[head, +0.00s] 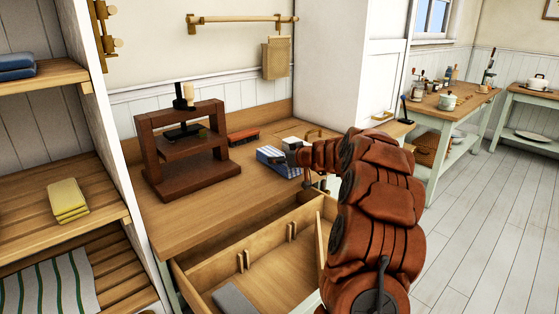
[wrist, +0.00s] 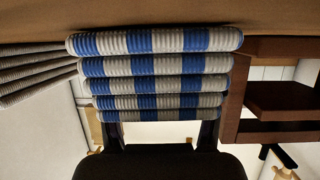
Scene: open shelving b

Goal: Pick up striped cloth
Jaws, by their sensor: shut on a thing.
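The striped cloth (head: 271,160), blue and white and folded into several layers, is at the worktop near the dark wooden press. It fills the middle of the wrist view (wrist: 155,66). My gripper (head: 292,157) reaches it from the right and is shut on its folded edge. In the wrist view two dark fingers show at the cloth's lower edge, and their tips are hidden by it. The cloth lies against or very close to the brown worktop (wrist: 160,18); I cannot tell if there is a gap.
A grey cloth (wrist: 36,70) lies beside the striped one. The wooden press (head: 185,155) and a red-brown brush (head: 245,135) stand behind. An open drawer (head: 265,275) is below the worktop. Left shelves hold a yellow cloth (head: 68,200) and a green-striped white cloth (head: 48,288).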

